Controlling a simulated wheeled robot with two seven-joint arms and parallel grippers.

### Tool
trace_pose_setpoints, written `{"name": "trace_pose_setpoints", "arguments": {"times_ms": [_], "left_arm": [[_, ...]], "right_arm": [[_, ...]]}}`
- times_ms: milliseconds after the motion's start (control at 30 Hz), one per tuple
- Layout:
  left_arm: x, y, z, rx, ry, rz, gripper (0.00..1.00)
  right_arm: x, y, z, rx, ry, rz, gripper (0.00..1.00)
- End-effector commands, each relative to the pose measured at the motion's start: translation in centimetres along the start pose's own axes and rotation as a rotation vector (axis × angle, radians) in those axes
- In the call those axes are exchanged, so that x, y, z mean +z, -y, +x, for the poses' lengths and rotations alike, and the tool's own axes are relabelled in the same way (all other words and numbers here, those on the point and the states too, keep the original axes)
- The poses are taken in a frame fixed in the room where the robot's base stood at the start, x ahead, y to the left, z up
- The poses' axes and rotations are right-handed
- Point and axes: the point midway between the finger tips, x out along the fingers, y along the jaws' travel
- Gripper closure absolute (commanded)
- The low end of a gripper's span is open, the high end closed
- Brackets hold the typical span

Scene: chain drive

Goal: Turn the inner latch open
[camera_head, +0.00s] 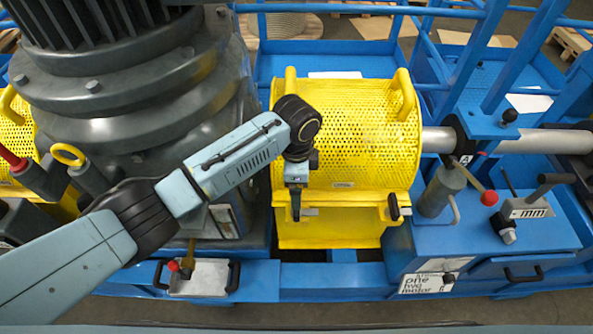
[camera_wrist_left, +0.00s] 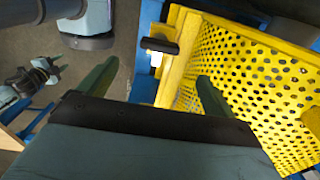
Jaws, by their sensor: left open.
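The yellow perforated guard (camera_head: 345,130) bears two black latch handles on its lower front. The left handle (camera_head: 296,207) stands about upright beside a pale plate; the right handle (camera_head: 393,206) is slightly tilted. I take the left one for the inner latch. My left gripper (camera_head: 297,187) is right at this left handle and hides part of it. In the left wrist view the gripper (camera_wrist_left: 157,82) is open and empty, and the black handle (camera_wrist_left: 158,46) lies beyond and between its fingers. Contact cannot be told. A gripper-like part, perhaps my right gripper, shows small at the far left there.
A large grey motor (camera_head: 125,90) stands left of the guard. A steel shaft (camera_head: 545,140) and a red-knobbed lever (camera_head: 488,197) are to the right. Blue frame rails (camera_head: 330,280) run along the front. Floor shows in front of the machine.

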Motion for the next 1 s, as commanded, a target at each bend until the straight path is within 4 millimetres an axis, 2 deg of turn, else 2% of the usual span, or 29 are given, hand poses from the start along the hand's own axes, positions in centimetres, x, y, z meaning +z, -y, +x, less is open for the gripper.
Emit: {"name": "trace_pose_setpoints", "arguments": {"times_ms": [100, 200, 767, 867, 1000], "left_arm": [[0.0, 0.0, -1.5, -0.001, 0.000, 0.000, 0.09], [0.0, 0.0, -2.1, -0.001, 0.001, 0.000, 0.09], [0.0, 0.0, -2.3, 0.001, 0.001, 0.000, 0.09], [-0.2, -0.6, -2.0, 0.005, -0.017, -0.010, 0.09], [-1.1, -3.2, -0.7, 0.014, -0.097, -0.081, 0.09]], "right_arm": [[0.0, 0.0, -0.1, 0.000, 0.000, 0.000, 0.62], [0.0, 0.0, -0.2, 0.000, 0.000, 0.000, 0.62], [0.0, 0.0, -0.2, 0.000, 0.000, 0.000, 0.62], [0.0, 0.0, -0.2, 0.000, 0.000, 0.000, 0.62], [0.0, 0.0, -0.2, 0.000, 0.000, 0.000, 0.62]]}}
